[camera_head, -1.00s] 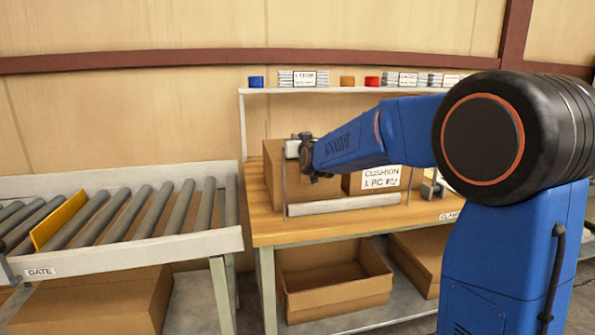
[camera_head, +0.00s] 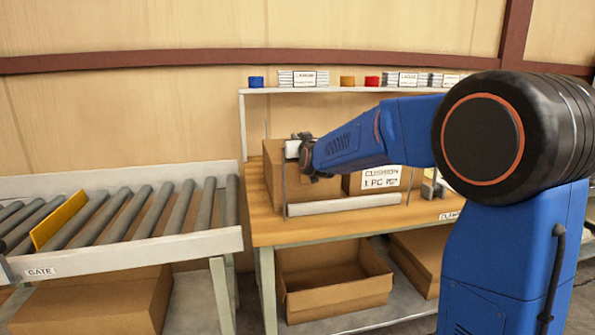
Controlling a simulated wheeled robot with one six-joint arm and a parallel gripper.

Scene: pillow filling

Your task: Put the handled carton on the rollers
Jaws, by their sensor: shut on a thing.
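A brown carton (camera_head: 274,172) stands on the wooden bench (camera_head: 262,221), behind a low pale metal rail. A carton labelled "CUSHION 1 PC" (camera_head: 380,180) is to its right; I cannot tell whether the two are one box. My gripper (camera_head: 304,152) is at the upper part of the carton, shut on it, but the fingertips and any handle are mostly hidden by the gripper body and arm. The rollers (camera_head: 150,212) are on the conveyor to the left of the bench, with a yellow gate plate (camera_head: 59,220) standing across them.
The low rail (camera_head: 340,205) runs along the bench front, with thin upright posts. A shelf (camera_head: 350,90) with labels and coloured rolls is above the bench. Open cartons (camera_head: 335,285) lie underneath. The rollers right of the yellow plate are bare.

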